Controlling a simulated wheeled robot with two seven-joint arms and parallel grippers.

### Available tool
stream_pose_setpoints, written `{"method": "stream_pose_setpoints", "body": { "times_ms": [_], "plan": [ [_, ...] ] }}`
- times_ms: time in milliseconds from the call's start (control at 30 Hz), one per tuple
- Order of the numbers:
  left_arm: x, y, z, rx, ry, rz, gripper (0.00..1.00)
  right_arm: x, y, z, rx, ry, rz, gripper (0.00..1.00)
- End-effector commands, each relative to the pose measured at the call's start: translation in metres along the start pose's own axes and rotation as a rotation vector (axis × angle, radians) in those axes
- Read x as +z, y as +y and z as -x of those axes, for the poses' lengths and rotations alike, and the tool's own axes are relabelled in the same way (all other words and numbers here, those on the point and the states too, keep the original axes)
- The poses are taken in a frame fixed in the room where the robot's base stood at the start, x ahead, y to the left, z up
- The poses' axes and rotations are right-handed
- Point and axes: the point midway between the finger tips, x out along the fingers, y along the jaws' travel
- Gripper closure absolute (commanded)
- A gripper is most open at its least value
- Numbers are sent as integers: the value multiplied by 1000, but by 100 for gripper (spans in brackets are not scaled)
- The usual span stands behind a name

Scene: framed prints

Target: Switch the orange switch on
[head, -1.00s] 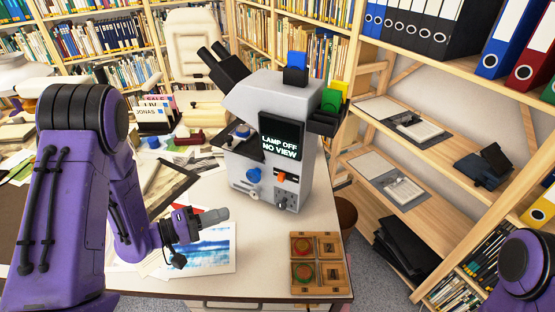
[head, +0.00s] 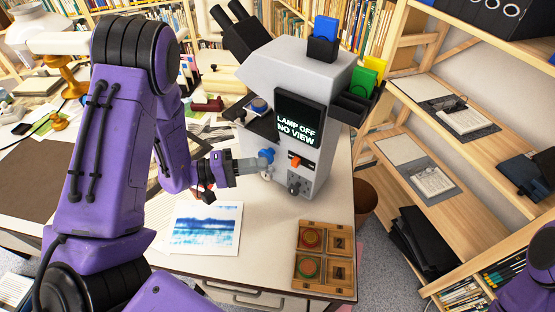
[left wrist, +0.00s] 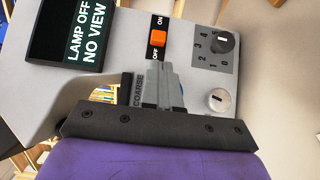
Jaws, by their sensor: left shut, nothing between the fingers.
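The orange switch (head: 295,161) sits on the side panel of a grey microscope (head: 290,75). In the left wrist view the orange switch (left wrist: 158,38) shows between the words ON and OFF, with its orange part nearer the middle of its black plate. The screen (head: 298,125) reads "LAMP OFF NO VIEW". My left gripper (head: 257,164) is shut and empty. It points at the panel beside the blue knob (head: 266,156), left of the switch. In the left wrist view its fingertips (left wrist: 158,70) lie just below the switch; whether they touch the panel I cannot tell. My right gripper is out of view.
A black dial (left wrist: 223,42) and a silver keyhole knob (left wrist: 219,100) sit beside the switch. Shelves (head: 455,185) stand at the right.

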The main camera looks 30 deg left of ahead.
Motion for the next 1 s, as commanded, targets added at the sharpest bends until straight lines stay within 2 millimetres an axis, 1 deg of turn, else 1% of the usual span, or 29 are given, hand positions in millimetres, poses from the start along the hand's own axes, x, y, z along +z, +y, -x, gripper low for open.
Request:
{"method": "stream_pose_setpoints", "body": {
  "times_ms": [33, 100, 200, 300, 433, 700, 767, 900, 1000],
  "plan": [
    [1, 2, -11, -3, -5, 0, 100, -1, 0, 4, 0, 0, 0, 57],
    [1, 1, -24, -4, -5, 1, 100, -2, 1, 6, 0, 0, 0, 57],
    [1, 1, -39, -3, -3, 0, 100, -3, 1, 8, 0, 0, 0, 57],
    [0, 1, -48, -2, -1, -1, 100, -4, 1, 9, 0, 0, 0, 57],
    [0, 0, -53, -1, 0, 0, 100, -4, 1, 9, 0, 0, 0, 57],
    [0, 0, -53, 0, 1, 1, 100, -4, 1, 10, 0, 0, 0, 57],
    [3, 2, -55, 1, 1, 2, 100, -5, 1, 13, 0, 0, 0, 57],
    [14, 4, -66, 1, 2, 4, 100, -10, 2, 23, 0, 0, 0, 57],
    [16, 0, -69, 0, 1, 2, 100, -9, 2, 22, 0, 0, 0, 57]
  ]
}}
